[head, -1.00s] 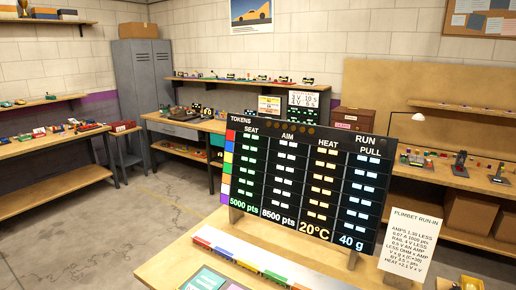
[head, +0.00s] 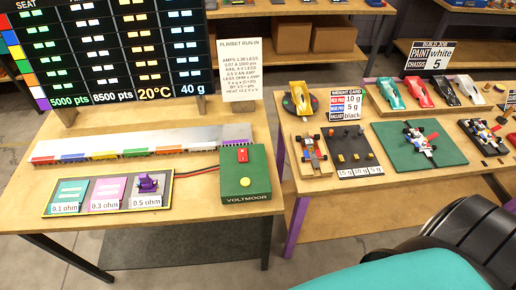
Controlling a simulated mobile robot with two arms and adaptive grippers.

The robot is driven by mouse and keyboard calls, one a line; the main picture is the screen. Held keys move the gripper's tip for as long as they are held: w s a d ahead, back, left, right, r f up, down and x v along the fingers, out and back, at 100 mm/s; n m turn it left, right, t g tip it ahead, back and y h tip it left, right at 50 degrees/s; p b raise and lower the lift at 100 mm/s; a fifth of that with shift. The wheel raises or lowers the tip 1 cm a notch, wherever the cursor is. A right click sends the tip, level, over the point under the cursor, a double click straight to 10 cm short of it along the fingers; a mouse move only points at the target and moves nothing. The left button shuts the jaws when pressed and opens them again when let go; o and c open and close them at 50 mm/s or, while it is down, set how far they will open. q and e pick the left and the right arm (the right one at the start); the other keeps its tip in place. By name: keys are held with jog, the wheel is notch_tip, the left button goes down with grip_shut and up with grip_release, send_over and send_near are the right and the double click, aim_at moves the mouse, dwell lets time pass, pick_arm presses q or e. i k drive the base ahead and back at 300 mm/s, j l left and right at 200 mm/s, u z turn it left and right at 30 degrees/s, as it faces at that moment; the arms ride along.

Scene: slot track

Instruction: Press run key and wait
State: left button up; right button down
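A green box labelled VOLTMOOR (head: 256,178) stands at the right end of the left bench. It carries a red switch piece (head: 242,155) on its upper part and a round yellow button (head: 245,182) near its front edge. No label naming either one a run key can be read. Red and black wires lead from the box to a dark board (head: 108,205) with pads marked 0.1, 0.3 and 0.5 ohm. A small purple piece (head: 148,184) sits on the 0.5 ohm pad. Neither of my grippers shows.
A strip of coloured blocks (head: 120,150) lies behind the pads. The dark token display (head: 105,45) and a PLIMBET RUN-IN card (head: 248,50) stand behind. A right bench holds model cars, a green mat (head: 390,143) and a BUILD JOB sign (head: 430,55).

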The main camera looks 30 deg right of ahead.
aim_at(244, 182)
jog(key=z, duration=0.7)
